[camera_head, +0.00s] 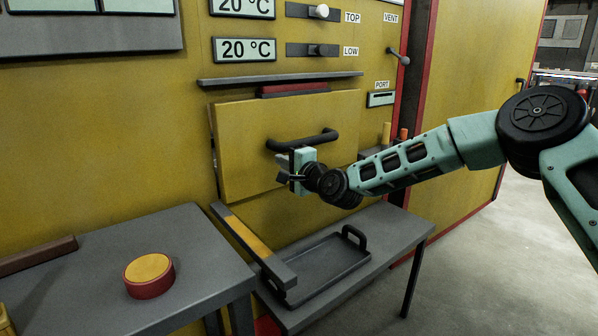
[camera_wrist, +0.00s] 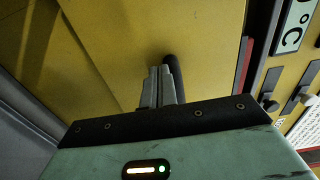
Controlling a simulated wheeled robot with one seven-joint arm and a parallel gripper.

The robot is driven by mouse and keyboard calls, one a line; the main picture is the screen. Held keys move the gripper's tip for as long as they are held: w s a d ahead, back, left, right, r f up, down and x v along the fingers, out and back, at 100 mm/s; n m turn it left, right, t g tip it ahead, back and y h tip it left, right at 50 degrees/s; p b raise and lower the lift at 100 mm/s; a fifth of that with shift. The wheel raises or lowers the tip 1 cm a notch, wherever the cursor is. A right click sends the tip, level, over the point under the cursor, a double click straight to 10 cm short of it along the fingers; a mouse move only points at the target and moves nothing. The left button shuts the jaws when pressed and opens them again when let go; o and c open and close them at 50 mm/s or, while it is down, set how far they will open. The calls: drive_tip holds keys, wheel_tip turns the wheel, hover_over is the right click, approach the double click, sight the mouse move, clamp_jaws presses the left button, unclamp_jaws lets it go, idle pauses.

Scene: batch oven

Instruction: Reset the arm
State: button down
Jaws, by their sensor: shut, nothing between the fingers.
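My gripper (camera_head: 284,169) is in front of the yellow oven door (camera_head: 235,150), just below and left of the door's black bar handle (camera_head: 300,141). In the wrist view my gripper (camera_wrist: 162,72) has its fingers together, pointing at the yellow door panel, with nothing between them. Part of the dark handle (camera_wrist: 173,75) shows right beside the fingers; I cannot tell whether they touch. My arm reaches in from the right. The door looks slightly tilted against the oven front.
Below the door, a dark tray (camera_head: 325,270) with a handle sits on a grey table (camera_head: 395,235). A grey bar with a yellow section (camera_head: 250,240) lies left of it. Floor at right is clear.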

drive_tip(key=s+a+f+n+g+h+p, duration=0.2)
drive_tip(key=s+n+g, duration=0.8)
drive_tip(key=s, duration=1.5)
drive_tip(key=s+d+r+n+g+h+p, duration=0.1)
drive_tip(key=s+d+n+h, duration=0.3)
drive_tip(key=s+d, duration=0.5)
drive_tip(key=s+d+r+n+g+h+p, duration=0.1)
drive_tip(key=s+d+n+g+h+p, duration=0.2)
drive_tip(key=s+d, duration=0.6)
drive_tip(key=s+n+h, duration=0.1)
drive_tip(key=s, duration=0.6)
drive_tip(key=shift+s+r+g+p, duration=0.25)
drive_tip(key=shift+s+g+p, duration=0.05)
drive_tip(key=shift+s+p, duration=0.1)
drive_tip(key=shift+d, duration=0.1)
